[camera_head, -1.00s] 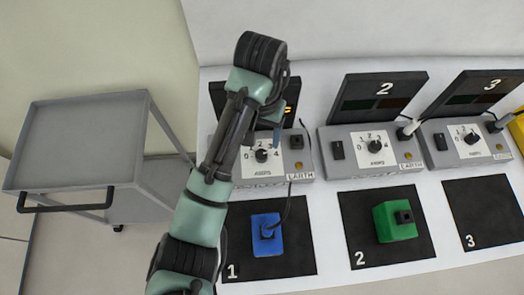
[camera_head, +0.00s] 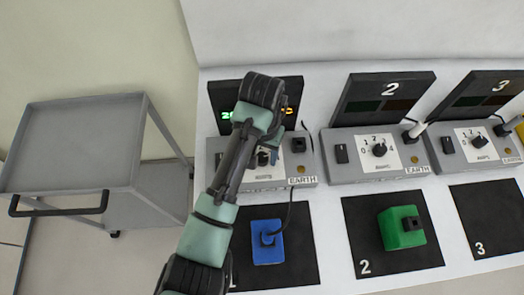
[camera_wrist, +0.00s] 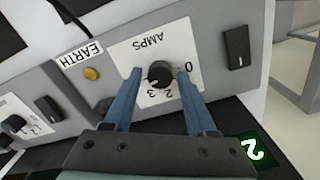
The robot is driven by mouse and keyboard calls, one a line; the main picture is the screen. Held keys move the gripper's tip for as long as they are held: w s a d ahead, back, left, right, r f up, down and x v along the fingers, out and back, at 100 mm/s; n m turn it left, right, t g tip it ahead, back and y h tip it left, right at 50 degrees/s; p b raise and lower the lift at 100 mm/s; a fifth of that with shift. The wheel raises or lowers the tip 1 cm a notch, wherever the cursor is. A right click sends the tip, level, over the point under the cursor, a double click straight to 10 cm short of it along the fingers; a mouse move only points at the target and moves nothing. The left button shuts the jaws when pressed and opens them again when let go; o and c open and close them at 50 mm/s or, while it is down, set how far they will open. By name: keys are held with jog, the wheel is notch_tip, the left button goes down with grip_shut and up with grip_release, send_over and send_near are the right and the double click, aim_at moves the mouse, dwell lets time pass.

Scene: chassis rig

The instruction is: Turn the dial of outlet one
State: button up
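Outlet one is the leftmost grey box (camera_head: 308,172), with a dark display panel (camera_head: 214,122) behind it showing green and orange lit digits. My arm covers much of both in the head view. The dial (camera_wrist: 160,73) is a round black knob on a white AMPS plate (camera_wrist: 182,45), upside down in the wrist view. The dial also shows partly beside my arm in the head view (camera_head: 263,158). My gripper (camera_wrist: 161,72) is open, its two blue fingers on either side of the dial with gaps visible. I cannot tell whether the fingers reach down around it. The pointer setting is unclear.
A black rocker switch (camera_wrist: 236,46) and a brass EARTH button (camera_wrist: 91,73) flank the dial. A blue block (camera_head: 267,243) with a cable lies on mat one. Outlet two (camera_head: 340,174) stands to the right; a green block (camera_head: 401,228) lies below it. A grey cart (camera_head: 75,145) stands left.

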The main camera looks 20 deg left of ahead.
grip_shut()
jog(key=shift+r+p, duration=0.1)
jog(key=shift+p, duration=0.2)
jog(key=n+p, duration=0.2)
jog(key=p, duration=0.1)
jog(key=shift+d+r+n, duration=0.1)
jog(key=shift+r+n, duration=0.05)
jog(key=shift+n, duration=0.25)
jog(key=n+p, duration=0.3)
jog(key=n, duration=0.1)
jog(key=n+p, duration=0.2)
jog(key=n, duration=0.2)
jog(key=shift+n+p, duration=0.4)
jog(key=shift+w+n+p, duration=0.1)
jog(key=shift+n+p, duration=0.5)
jog(key=shift+n, duration=1.4)
